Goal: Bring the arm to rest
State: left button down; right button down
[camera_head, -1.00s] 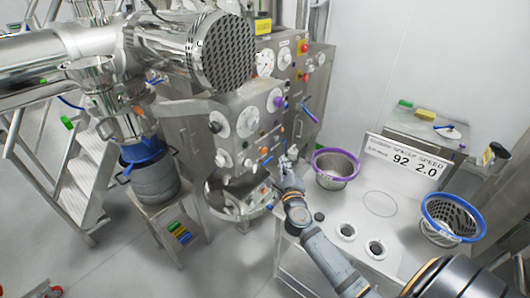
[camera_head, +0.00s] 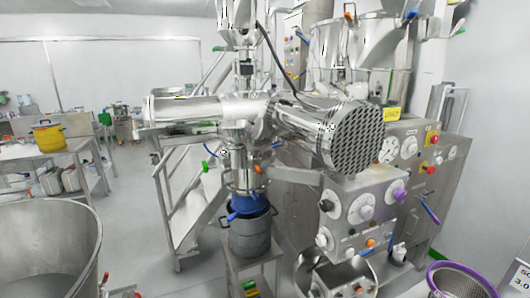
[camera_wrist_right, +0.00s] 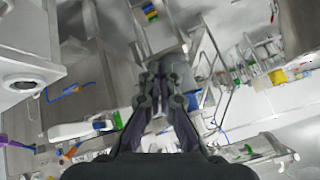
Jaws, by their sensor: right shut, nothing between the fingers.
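My right gripper (camera_wrist_right: 165,78) shows in the wrist view, its two dark fingers reaching up the middle of the picture with their tips together. It is shut and nothing shows between the tips. In the head view a small grey piece at the lower right, beside the steel machine (camera_head: 350,215), may be its tip, but it is too small to tell. The rest of my right arm is out of the head view. My left gripper is in neither view.
A perforated drum end (camera_head: 358,138) sticks out above the machine. A grey pail with a blue collar (camera_head: 250,236) stands on a steel stand. A purple-rimmed basket (camera_head: 462,280) is at the lower right, a large steel vessel (camera_head: 45,245) at the lower left.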

jog(key=s+d+f+n+g+h, duration=0.1)
jog(key=s+d+f+g+h, duration=0.3)
jog(key=s+d, duration=0.45)
jog(key=s+d+f+g+b, duration=0.1)
jog(key=s+f, duration=0.1)
jog(key=f, duration=1.1)
jog(key=s+d+f, duration=0.1)
jog(key=f, duration=1.2)
jog(key=s+f+g, duration=0.1)
jog(key=s+f, duration=1.5)
jog(key=s, duration=0.2)
jog(key=shift+s+d+f+b, duration=0.15)
jog(key=shift+d+f+b, duration=0.15)
jog(key=shift+d+b, duration=0.1)
